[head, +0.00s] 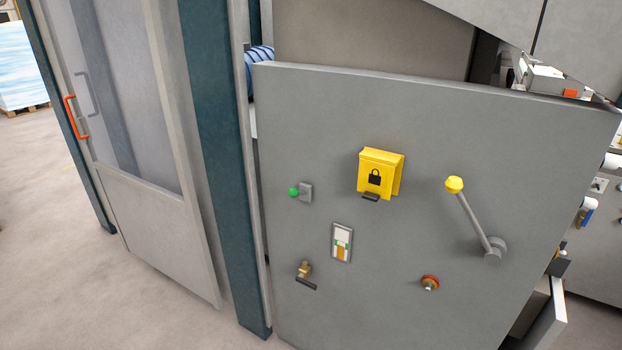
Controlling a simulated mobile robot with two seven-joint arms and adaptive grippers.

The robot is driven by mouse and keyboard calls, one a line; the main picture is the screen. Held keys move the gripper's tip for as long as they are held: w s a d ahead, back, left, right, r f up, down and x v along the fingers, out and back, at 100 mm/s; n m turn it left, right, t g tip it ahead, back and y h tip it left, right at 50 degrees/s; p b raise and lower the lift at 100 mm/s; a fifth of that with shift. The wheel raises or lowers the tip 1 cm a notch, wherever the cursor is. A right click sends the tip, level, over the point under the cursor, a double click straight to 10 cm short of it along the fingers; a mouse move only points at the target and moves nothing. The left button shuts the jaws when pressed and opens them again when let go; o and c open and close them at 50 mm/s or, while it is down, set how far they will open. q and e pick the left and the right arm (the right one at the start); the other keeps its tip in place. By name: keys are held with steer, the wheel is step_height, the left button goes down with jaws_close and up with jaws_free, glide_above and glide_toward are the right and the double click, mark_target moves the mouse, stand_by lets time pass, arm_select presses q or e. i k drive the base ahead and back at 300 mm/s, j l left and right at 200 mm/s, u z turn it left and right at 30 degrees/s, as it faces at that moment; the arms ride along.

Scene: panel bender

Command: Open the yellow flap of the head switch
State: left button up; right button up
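The yellow flap (376,178) is on the upper middle of the grey panel (340,110). It carries a black padlock symbol and has a small dark tab at its lower edge. The flap looks closed, lying flat over its yellow housing, and what is behind it is hidden. Neither of my grippers shows in the head view.
A lever with a yellow knob (454,185) sticks out right of the flap. A green button (294,192), a small indicator plate (341,243), a brass valve (304,269) and a red-rimmed knob (430,283) surround it. A door with an orange handle (76,118) stands left.

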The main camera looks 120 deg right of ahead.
mark_target(375, 180)
steer(key=z, duration=4.4)
